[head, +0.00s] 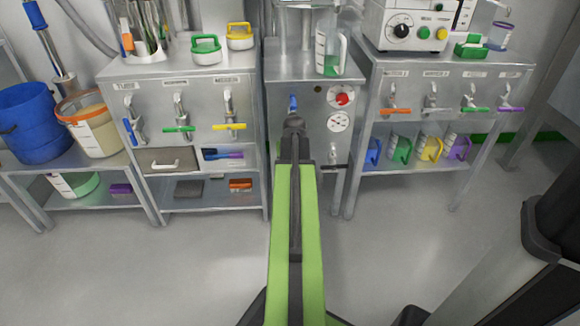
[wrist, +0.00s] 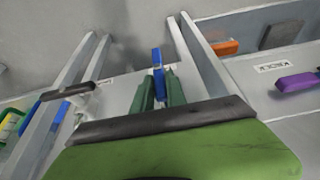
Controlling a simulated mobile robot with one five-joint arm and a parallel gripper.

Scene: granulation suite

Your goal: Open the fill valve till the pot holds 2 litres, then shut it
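A blue lever handle (head: 293,103) is on the front of the middle steel cabinet (head: 312,92), and it also shows in the wrist view (wrist: 157,62). I take it for the fill valve; no label on it is readable. My gripper (head: 294,121) is at this handle. In the wrist view the two dark green fingers (wrist: 159,84) lie on either side of it with no clear gap, so they look shut on it.
A red knob (head: 343,99) and a round white dial (head: 338,123) are right of the blue handle. A black-handled tap (head: 336,167) is lower down. Steel stands with coloured levers flank the cabinet on the left (head: 205,78) and right (head: 450,80). The floor in front (head: 180,265) is clear.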

